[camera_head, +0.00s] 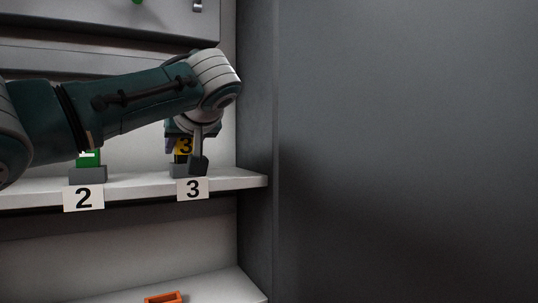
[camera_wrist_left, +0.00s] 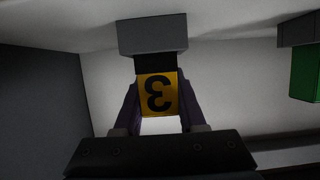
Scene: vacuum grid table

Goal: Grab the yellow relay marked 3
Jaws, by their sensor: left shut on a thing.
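The yellow relay (camera_head: 184,146) with a black 3 is at the right end of the shelf, above the grey base behind the label 3. In the left wrist view the relay (camera_wrist_left: 158,93) shows upside down between the two fingers, with a dark part and the grey base (camera_wrist_left: 152,37) adjoining it. My left gripper (camera_wrist_left: 158,100) is shut on the relay. In the head view my left gripper (camera_head: 190,150) partly covers the relay. I cannot tell whether the relay is seated in the base or just clear of it. My right gripper is not in view.
A green relay (camera_head: 88,158) stands in a grey base (camera_head: 88,174) behind the label 2 (camera_head: 83,198). The label 3 (camera_head: 193,189) is on the shelf edge (camera_head: 240,181). A grey cabinet wall closes the right side. An orange object (camera_head: 163,298) lies on the lower shelf.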

